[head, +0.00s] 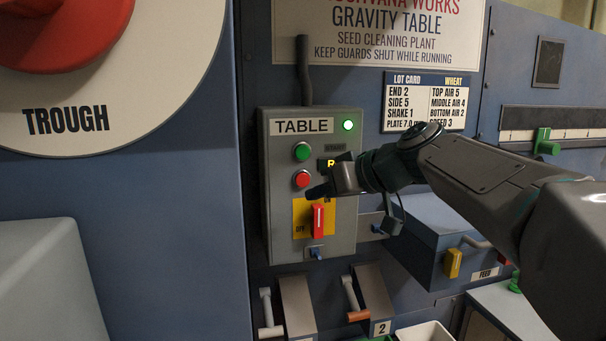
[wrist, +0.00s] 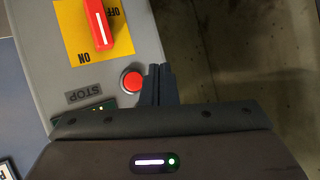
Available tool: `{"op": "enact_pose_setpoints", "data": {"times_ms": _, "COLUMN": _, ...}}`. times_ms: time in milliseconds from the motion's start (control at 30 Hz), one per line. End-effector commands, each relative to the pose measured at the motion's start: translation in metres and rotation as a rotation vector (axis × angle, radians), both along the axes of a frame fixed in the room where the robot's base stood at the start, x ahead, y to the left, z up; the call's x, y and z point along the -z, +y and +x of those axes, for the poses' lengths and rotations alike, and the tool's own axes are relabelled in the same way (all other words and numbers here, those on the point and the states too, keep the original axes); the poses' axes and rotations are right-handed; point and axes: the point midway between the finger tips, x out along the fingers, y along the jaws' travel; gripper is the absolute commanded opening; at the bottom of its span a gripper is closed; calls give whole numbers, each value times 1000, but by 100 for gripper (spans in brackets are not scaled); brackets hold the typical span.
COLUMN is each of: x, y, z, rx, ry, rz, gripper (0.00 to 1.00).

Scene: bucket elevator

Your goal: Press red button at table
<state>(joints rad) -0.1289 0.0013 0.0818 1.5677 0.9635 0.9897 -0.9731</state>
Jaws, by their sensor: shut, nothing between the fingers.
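The red button (head: 303,179) sits on the grey box labelled TABLE (head: 284,232), below a green button (head: 302,152). In the wrist view the red button (wrist: 132,80) shows beside the word STOP. My gripper (head: 312,193) is in front of the box, its dark fingertips just below and right of the red button in the head view. In the wrist view the fingers (wrist: 158,76) are together and empty, immediately right of the button. I cannot tell whether they touch it. A green lamp (head: 348,125) is lit at the box's top right.
A red switch handle (head: 318,221) on a yellow ON/OFF plate (head: 300,210) is close below the fingertips. Grey levers (head: 267,307) stand below the box.

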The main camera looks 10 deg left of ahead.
Motion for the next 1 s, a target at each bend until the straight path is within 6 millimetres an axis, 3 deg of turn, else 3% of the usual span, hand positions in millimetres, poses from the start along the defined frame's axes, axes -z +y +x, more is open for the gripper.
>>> {"op": "enact_pose_setpoints", "data": {"times_ms": 400, "x": -1, "y": 21, "z": 44, "rx": 0, "ry": 1, "rz": 0, "gripper": 0}}
{"op": "enact_pose_setpoints", "data": {"times_ms": 1000, "x": 0, "y": 24, "z": 49, "rx": 0, "ry": 0, "rz": 0, "gripper": 0}}
